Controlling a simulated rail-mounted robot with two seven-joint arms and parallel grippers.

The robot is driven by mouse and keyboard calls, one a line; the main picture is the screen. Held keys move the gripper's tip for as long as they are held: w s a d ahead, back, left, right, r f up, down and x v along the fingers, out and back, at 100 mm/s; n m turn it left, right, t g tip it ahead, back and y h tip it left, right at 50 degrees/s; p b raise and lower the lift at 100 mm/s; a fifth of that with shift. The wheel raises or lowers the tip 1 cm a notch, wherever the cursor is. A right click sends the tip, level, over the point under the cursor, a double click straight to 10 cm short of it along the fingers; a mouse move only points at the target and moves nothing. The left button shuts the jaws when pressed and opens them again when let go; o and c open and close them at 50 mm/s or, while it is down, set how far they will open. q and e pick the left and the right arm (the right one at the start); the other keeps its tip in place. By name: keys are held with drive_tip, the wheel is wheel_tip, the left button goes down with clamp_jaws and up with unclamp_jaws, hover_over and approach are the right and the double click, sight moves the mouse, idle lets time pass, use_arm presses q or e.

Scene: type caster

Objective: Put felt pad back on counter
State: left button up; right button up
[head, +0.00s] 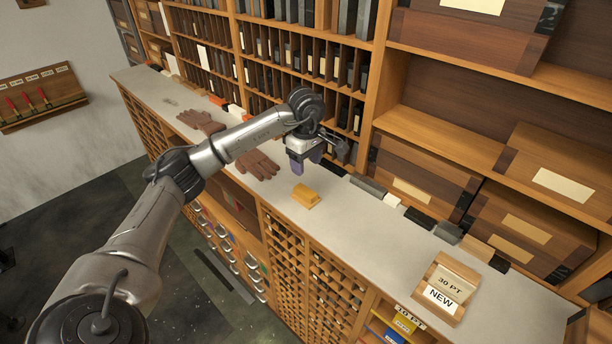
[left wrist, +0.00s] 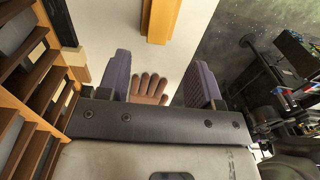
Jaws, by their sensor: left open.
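A yellow-orange block-shaped pad (head: 306,196) lies on the grey counter (head: 345,225), near its front edge; I take it for the felt pad, but cannot tell its material. My left gripper (head: 307,163) is above the counter, behind the pad in the head view and apart from it. Its purple-padded fingers are open, with nothing held between them. In the left wrist view the pad (left wrist: 160,20) is at the top, beyond the open fingers (left wrist: 160,82). My right gripper is not in view.
Brown gloves (head: 258,164) lie on the counter left of the gripper; glove fingers show between my fingers in the left wrist view (left wrist: 150,86). Shelves with wooden boxes (head: 425,172) line the back.

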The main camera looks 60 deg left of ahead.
use_arm(q)
drive_tip(key=shift+r, duration=0.7)
